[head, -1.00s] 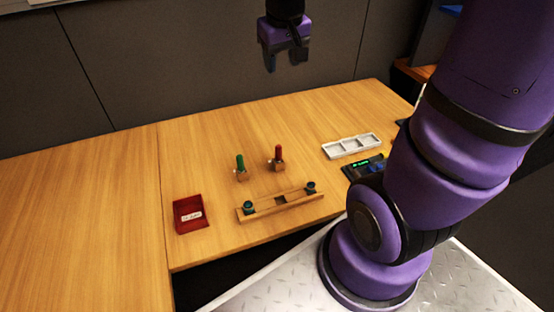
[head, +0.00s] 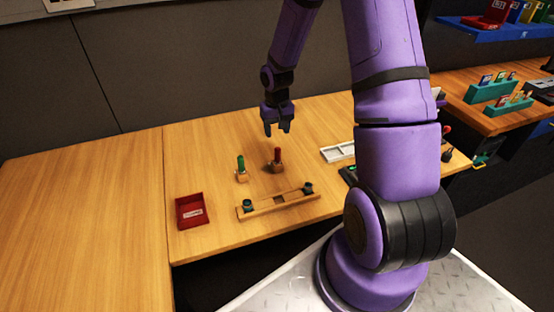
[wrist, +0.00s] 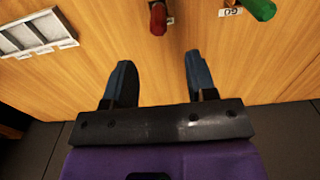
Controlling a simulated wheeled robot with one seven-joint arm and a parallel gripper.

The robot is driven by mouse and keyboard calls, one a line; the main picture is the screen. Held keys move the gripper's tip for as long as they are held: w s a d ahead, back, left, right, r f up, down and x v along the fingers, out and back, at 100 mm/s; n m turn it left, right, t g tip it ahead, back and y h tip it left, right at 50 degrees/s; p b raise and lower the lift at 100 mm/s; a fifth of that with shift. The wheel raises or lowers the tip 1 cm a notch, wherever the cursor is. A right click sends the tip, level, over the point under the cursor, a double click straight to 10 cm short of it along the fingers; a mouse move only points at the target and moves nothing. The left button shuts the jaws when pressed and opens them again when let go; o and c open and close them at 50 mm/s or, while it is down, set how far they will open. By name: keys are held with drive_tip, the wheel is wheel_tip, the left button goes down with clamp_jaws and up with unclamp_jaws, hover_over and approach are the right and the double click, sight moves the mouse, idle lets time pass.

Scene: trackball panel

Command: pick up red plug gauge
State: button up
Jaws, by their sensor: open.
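The red plug gauge (head: 277,155) stands upright in a small wooden block (head: 277,168) on the table. Its red handle (wrist: 158,17) also shows at the top of the wrist view, ahead of and between the fingers. My gripper (head: 278,130) is open and empty, pointing down above and a little behind the red gauge. Its two dark fingers (wrist: 158,75) are spread apart and touch nothing in the wrist view. A green plug gauge (head: 240,162) stands in its own wooden block just left of the red one; its green end (wrist: 259,9) shows at the wrist view's top right.
A wooden rail with dark round fittings (head: 268,205) lies in front of the gauges. A red tray (head: 190,211) sits at front left. A pale compartment tray (wrist: 36,33) lies to the right in the head view, partly hidden by my arm. The left table is clear.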

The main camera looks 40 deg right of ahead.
sight(277, 147)
wheel_tip(277, 147, down, 5)
drive_tip(key=shift+f, duration=0.15)
drive_tip(key=shift+s+f, duration=0.15)
drive_tip(key=shift+f, duration=1.25)
drive_tip(key=shift+s+f, duration=0.15)
drive_tip(key=shift+f, duration=1.2)
clamp_jaws()
